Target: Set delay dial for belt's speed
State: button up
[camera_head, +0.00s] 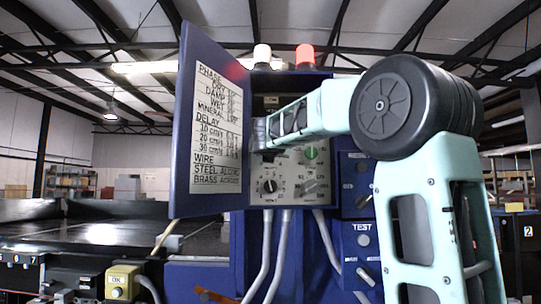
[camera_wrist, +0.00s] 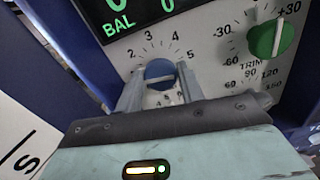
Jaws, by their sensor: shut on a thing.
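In the wrist view a blue knob (camera_wrist: 159,71) with a white bar stands between my fingers, in a scale running past 2, 3, 4 and 5. My gripper (camera_wrist: 160,80) is shut on it. Its name label is hidden. In the head view my gripper (camera_head: 258,136) reaches the upper left of the control panel (camera_head: 289,199) and hides this knob. I cannot read which dial is marked delay.
A green knob (camera_wrist: 264,40) marked TRIM is at right in the wrist view, below a dark display (camera_wrist: 135,12) reading BAL. The open blue door (camera_head: 184,120) stands left of my gripper. A red lamp (camera_head: 305,54) is lit on top. The conveyor belt (camera_head: 90,233) lies at left.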

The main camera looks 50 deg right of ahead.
jog(key=n+b, duration=0.6)
jog(key=n, duration=0.3)
jog(key=n+b, duration=0.6)
jog(key=n, duration=0.4)
jog(key=f+n+b, duration=0.1)
jog(key=n+b, duration=0.6)
jog(key=n, duration=0.2)
jog(key=shift+w+a+n, duration=0.1)
jog(key=shift+w+n, duration=0.05)
jog(key=shift+n, duration=0.15)
dwell(1.1)
dwell(0.5)
jog(key=o, duration=1)
